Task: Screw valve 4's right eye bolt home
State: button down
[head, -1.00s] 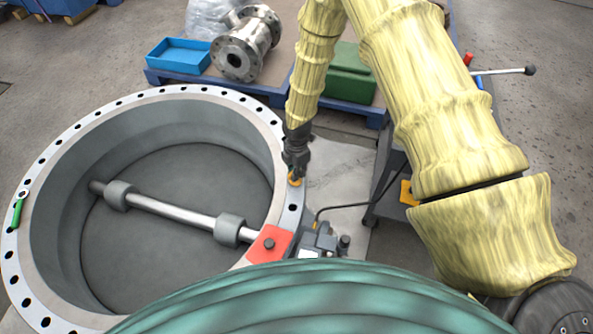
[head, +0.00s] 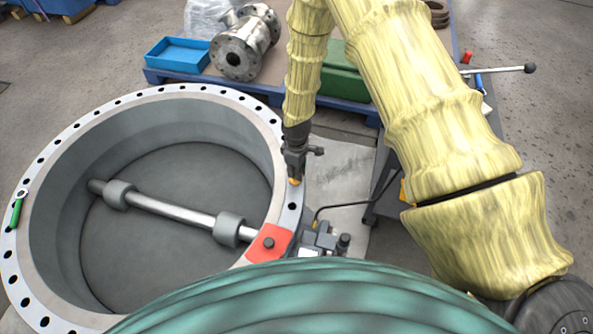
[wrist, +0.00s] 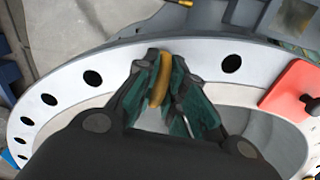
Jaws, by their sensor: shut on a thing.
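Valve 4 is likely the large grey ring-shaped valve body (head: 150,90), with a flange full of bolt holes. The yellow-orange eye bolt (head: 294,181) stands at the flange's right side, mostly hidden by my gripper (head: 295,174) in the head view. In the wrist view my gripper (wrist: 163,90) is shut on the eye bolt's ring (wrist: 161,80), which stands upright between the dark green-lined fingers. The shank and its hole are hidden, so I cannot tell how deep it sits.
A red plate (head: 268,243) sits on the flange nearer me, beside a grey fitting (head: 322,238). A green item with a pale ring (head: 17,210) is on the left flange. A blue pallet (head: 190,82) with a blue tray (head: 178,54) stands behind.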

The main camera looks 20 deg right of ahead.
jog(key=m, duration=0.6)
jog(key=shift+a+m, duration=0.2)
jog(key=shift+m, duration=0.1)
jog(key=m, duration=0.6)
jog(key=shift+a, duration=0.1)
jog(key=shift+m, duration=0.3)
jog(key=c, duration=1.5)
grip_release()
notch_tip(320, 180, up, 12)
